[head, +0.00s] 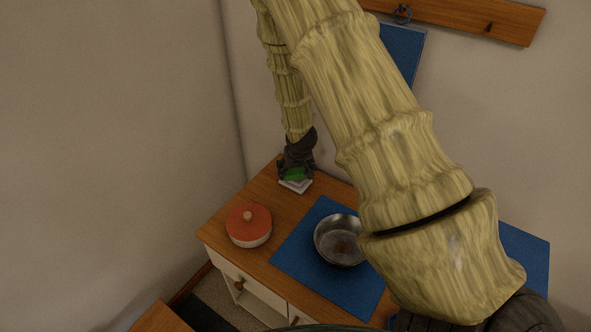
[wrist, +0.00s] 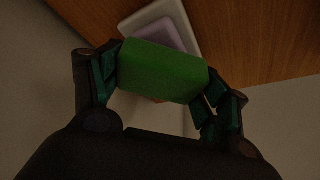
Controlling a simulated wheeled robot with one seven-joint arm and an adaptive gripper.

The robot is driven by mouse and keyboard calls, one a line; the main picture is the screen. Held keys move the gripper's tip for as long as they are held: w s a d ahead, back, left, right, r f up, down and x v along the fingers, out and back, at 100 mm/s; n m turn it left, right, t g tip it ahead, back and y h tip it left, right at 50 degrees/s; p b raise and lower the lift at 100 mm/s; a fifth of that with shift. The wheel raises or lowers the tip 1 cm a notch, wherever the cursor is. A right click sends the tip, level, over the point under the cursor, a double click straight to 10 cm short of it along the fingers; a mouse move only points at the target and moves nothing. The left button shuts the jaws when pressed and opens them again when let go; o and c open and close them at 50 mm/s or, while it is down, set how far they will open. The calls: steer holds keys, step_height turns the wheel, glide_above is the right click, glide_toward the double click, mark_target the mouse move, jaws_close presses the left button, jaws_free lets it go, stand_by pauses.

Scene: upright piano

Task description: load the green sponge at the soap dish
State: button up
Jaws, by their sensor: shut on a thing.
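The green sponge (wrist: 162,72) is between the two fingers of my gripper (wrist: 163,80), which is shut on it. In the head view my gripper (head: 295,172) is at the back left of the wooden cabinet top, with the sponge (head: 294,175) showing green below it. The soap dish (head: 296,186) is white with a pale lilac inside and lies right under the sponge. In the wrist view the dish (wrist: 186,22) shows past the sponge, partly hidden by it. I cannot tell whether the sponge touches the dish.
A red-lidded pot (head: 249,223) stands in front of the dish to the left. A metal bowl (head: 341,240) sits on a blue mat (head: 300,255) to the right. The walls are close behind the cabinet top (head: 222,225). My arm hides its right part.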

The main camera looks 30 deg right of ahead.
steer(key=shift+f, duration=0.4)
stand_by(1.7)
steer(key=shift+r+p, duration=2.8)
steer(key=shift+r, duration=0.75)
